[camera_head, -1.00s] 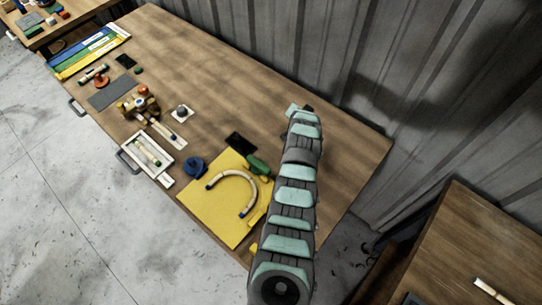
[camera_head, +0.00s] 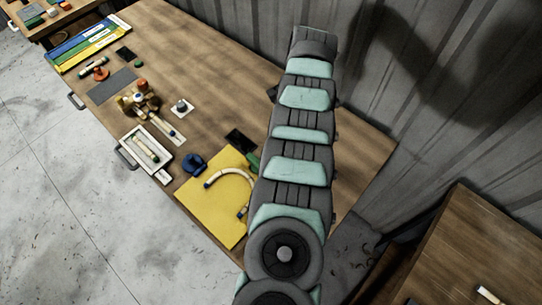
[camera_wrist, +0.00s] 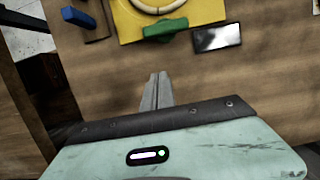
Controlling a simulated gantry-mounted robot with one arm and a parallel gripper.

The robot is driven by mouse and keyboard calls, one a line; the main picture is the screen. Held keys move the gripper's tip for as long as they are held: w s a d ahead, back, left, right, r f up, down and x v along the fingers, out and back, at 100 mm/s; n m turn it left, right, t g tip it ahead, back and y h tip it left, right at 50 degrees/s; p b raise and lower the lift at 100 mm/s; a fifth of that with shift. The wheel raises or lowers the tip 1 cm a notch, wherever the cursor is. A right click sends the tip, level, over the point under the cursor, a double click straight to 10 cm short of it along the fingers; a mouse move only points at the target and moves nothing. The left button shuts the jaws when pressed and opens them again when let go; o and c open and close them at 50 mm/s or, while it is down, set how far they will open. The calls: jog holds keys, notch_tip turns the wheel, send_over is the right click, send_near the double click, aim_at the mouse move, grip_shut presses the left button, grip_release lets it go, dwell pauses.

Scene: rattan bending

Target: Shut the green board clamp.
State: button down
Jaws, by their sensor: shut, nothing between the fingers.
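The yellow board (camera_head: 207,208) lies flat on the bench and carries a curved pale cane. The green clamp (camera_wrist: 170,30) sits at the board's edge in the wrist view. In the head view only part of the green clamp (camera_head: 253,162) shows beside my arm. Whether it is open or shut I cannot tell. My gripper (camera_wrist: 160,75) is shut and empty. In the wrist view its fingertips are over bare wood, below the clamp in the picture and apart from it. My arm hides the gripper in the head view.
A black plate (camera_wrist: 217,38) lies right of the clamp in the wrist view, and a blue block (camera_wrist: 76,16) lies to the left. A blue round piece (camera_head: 193,163) and a white tray (camera_head: 145,149) are left of the board. Bare wood surrounds my fingers.

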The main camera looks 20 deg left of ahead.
aim_at(258, 165)
jog(key=shift+f, duration=0.1)
jog(key=x, duration=0.9)
jog(key=shift+f, duration=0.15)
jog(key=shift+s+f+p, duration=0.15)
jog(key=shift+f+p, duration=0.05)
jog(key=shift+p, duration=0.25)
jog(key=p, duration=0.1)
jog(key=s+p, duration=0.1)
jog(key=p, duration=0.1)
jog(key=shift+s+a+r, duration=0.1)
jog(key=shift+a+r, duration=0.2)
jog(key=shift+r, duration=0.05)
jog(key=shift+s+a+p, duration=0.25)
jog(key=shift+s+p, duration=0.1)
jog(key=shift+p, duration=0.25)
jog(key=shift+s+a+f+p, duration=0.2)
jog(key=shift+s+p, duration=0.15)
jog(key=shift+s+a+f+p, duration=0.2)
jog(key=shift+s+p, duration=0.1)
jog(key=shift+s, duration=0.1)
jog(key=shift+d+r+m+p, duration=0.1)
jog(key=shift+d+m+p, duration=0.1)
jog(key=shift+m+p, duration=0.15)
